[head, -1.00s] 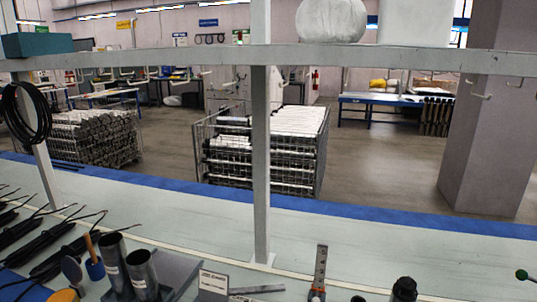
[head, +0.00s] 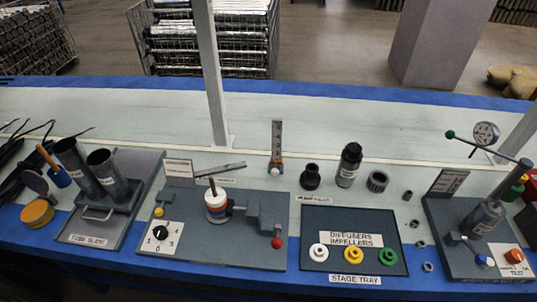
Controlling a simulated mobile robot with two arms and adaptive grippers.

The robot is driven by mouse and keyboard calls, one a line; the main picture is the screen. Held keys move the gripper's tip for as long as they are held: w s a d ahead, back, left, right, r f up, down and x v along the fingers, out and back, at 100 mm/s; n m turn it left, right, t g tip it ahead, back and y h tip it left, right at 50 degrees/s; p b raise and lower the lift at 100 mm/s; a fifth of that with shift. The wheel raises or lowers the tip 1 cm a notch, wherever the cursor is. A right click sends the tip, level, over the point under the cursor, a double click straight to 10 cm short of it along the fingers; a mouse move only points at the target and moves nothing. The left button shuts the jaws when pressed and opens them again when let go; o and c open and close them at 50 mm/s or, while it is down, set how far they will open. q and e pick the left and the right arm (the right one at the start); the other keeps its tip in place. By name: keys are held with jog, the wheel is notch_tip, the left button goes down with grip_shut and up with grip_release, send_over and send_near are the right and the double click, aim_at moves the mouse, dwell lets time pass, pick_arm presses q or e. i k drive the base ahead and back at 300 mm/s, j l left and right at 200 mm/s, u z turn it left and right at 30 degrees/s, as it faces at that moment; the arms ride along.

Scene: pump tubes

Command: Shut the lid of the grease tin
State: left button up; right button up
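The grease tin (head: 37,214) is a low round tin, orange-yellow, at the far left on the blue front strip of the bench. Its lid (head: 34,181) looks like a dark grey disc standing tilted up at the tin's back edge, so the tin is open. Neither of my grippers shows in the head view.
A brush in a blue cup (head: 58,176) stands just behind the tin. The tube slide (head: 77,228) with two metal tubes is to its right. Dark cables (head: 12,148) lie behind it. A fixture board (head: 240,265), a stage tray (head: 385,268) and a test stand with gauge (head: 484,218) stand further right.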

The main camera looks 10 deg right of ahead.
aim_at(34, 180)
jog(key=u, duration=1.45)
